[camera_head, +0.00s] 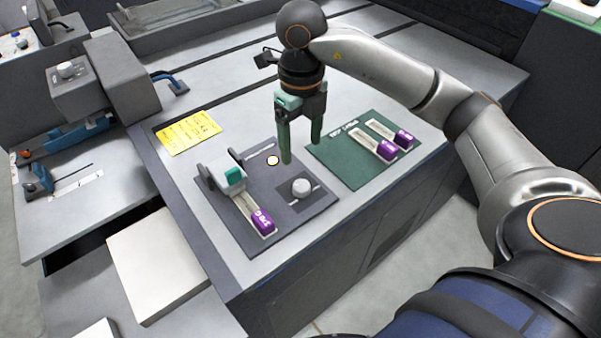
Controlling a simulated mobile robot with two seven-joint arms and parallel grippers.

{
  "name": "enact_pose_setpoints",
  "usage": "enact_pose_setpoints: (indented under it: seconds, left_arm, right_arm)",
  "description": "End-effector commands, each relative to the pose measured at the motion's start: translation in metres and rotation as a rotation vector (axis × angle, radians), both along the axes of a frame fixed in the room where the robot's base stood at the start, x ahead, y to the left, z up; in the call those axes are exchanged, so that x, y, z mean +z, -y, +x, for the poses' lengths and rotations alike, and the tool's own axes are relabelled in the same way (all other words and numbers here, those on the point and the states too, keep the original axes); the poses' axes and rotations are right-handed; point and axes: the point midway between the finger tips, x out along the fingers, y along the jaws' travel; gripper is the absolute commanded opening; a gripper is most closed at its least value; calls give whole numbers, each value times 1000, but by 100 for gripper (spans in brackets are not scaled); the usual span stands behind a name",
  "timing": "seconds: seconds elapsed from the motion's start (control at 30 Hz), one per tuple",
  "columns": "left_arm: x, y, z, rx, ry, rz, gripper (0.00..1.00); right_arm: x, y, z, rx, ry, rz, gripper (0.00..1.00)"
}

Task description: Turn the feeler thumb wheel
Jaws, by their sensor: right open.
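A pale round knob (301,187), which looks like the thumb wheel, sits on a small dark square on the grey panel (290,226). White marks lie beside it. My right gripper (302,150) points down above the back of this panel, beyond the knob, with its two green fingers apart and nothing between them. It appears clear of the knob. A yellow-white round spot (273,160) shows on the panel left of the fingers. My left gripper is not in view.
Left on the panel stands a grey and green block (228,177) with a purple-ended strip (262,222). A green mat (345,170) at right holds two purple-ended pieces. A yellow note (188,132) lies behind. A white stack (155,265) is at lower left.

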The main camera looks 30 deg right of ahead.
Motion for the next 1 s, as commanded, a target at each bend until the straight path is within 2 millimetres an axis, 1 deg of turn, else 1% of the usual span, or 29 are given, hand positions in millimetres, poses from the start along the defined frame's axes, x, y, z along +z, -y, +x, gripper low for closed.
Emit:
enact_pose_setpoints:
  seconds: [0.03, 0.17, 0.3, 0.5, 0.6, 0.7, 1.0]
  left_arm:
    - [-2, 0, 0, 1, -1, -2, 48]
    - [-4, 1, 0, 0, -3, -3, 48]
    - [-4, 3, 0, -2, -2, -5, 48]
    - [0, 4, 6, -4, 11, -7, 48]
    - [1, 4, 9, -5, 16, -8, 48]
    - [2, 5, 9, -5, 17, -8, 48]
    - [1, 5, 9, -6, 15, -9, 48]
  right_arm:
    - [-10, 0, -1, 0, -4, -2, 78]
    - [-34, 1, -2, -1, -5, -1, 78]
    - [-64, 1, -2, 0, -4, 0, 78]
    - [-98, 1, -2, -1, -3, 0, 78]
    - [-109, 0, -1, 0, 0, 0, 78]
    - [-115, 0, -1, 0, 1, 0, 78]
    - [-117, 0, -1, 0, 3, 0, 78]
